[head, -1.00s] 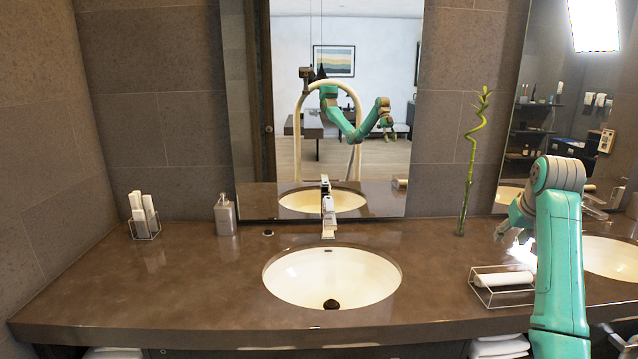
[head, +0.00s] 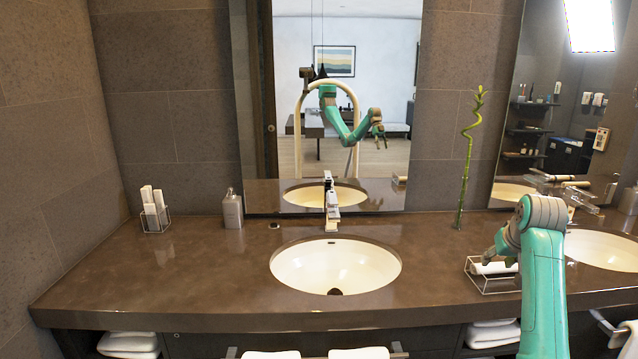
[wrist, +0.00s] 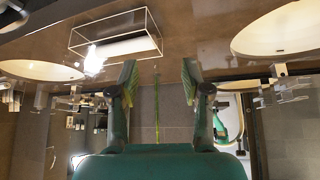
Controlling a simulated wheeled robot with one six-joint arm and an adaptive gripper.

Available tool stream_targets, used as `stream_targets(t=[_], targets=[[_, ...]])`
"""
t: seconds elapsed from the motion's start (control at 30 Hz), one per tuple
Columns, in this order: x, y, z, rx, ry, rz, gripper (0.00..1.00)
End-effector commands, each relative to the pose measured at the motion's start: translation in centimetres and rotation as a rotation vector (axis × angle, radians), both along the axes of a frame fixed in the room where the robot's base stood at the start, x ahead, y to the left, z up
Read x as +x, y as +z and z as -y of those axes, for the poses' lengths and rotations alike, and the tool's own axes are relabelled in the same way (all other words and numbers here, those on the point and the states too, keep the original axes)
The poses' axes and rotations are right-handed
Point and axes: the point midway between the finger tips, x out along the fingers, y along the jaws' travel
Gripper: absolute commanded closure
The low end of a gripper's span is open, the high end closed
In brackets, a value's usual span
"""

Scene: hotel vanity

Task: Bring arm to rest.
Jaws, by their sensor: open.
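My teal arm stands at the right of the head view, bent at the elbow. My gripper (head: 497,256) points down and left above the counter, close to the wire tray (head: 490,281). In the wrist view my gripper (wrist: 160,85) has its two fingers wide apart with nothing between them. The white roll (head: 492,267) lies in the wire tray, partly hidden by my gripper. The tray also shows beyond the fingers in the wrist view (wrist: 118,50), apart from them.
A sink (head: 335,266) with a faucet (head: 331,205) is mid-counter, another sink (head: 600,249) at right. A bamboo stalk (head: 467,160) stands near the mirror. A soap bottle (head: 232,209) and a holder with white rolls (head: 155,212) stand at left.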

Motion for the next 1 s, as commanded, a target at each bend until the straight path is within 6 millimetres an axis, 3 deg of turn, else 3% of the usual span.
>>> stream_targets(t=[0.17, 0.47, 0.7, 1.0], targets=[[-0.5, -4.7, -1.4, -0.004, 0.007, 0.021, 0.52], [-3.5, -16.1, -5.4, -0.018, 0.024, 0.094, 0.52], [-8.0, -24.1, -9.0, -0.033, 0.04, 0.16, 0.52], [-15.8, -31.5, -13.4, -0.046, 0.059, 0.241, 0.52]])
